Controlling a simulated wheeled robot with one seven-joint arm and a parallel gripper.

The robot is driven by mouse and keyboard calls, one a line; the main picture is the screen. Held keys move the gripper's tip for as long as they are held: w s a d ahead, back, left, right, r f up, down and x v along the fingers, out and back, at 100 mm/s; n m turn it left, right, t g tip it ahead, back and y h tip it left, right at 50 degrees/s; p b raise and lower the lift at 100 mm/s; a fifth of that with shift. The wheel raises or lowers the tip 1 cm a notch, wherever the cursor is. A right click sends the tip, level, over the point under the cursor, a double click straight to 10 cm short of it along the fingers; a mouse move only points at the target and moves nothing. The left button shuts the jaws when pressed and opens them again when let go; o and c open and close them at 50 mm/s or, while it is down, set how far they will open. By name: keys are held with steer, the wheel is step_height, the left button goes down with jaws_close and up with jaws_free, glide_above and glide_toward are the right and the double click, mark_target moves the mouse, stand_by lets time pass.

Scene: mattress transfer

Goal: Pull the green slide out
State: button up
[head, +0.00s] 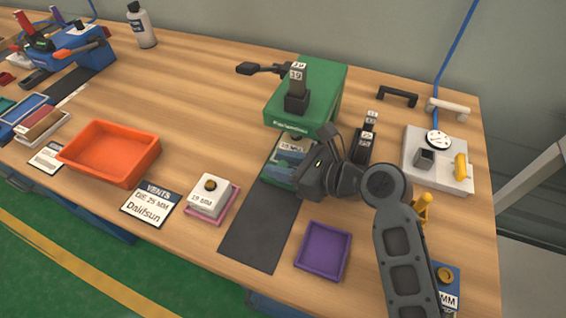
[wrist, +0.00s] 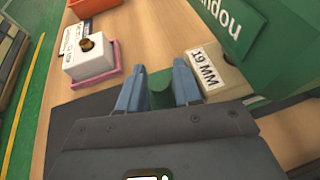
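The green slide (head: 280,162) sits low at the front of the green press (head: 335,88), with a pale block labelled 19 MM (wrist: 205,68) on it. My gripper (head: 308,180) is at the slide's front, partly covering it in the head view. In the wrist view the two blue-grey fingers of my gripper (wrist: 159,82) stand on either side of a green tab (wrist: 160,92) of the slide. The tab fills the space between them, and the fingers look closed against it. The 19 MM block lies just right of the right finger.
A dark mat (head: 257,230) lies clear in front of the slide. A white 19 MM block on a pink tray (head: 222,210) is left, a purple tray (head: 324,251) right. An orange bin (head: 110,150) and a gauge fixture (head: 455,178) are farther away.

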jaws_close()
stand_by(0.4)
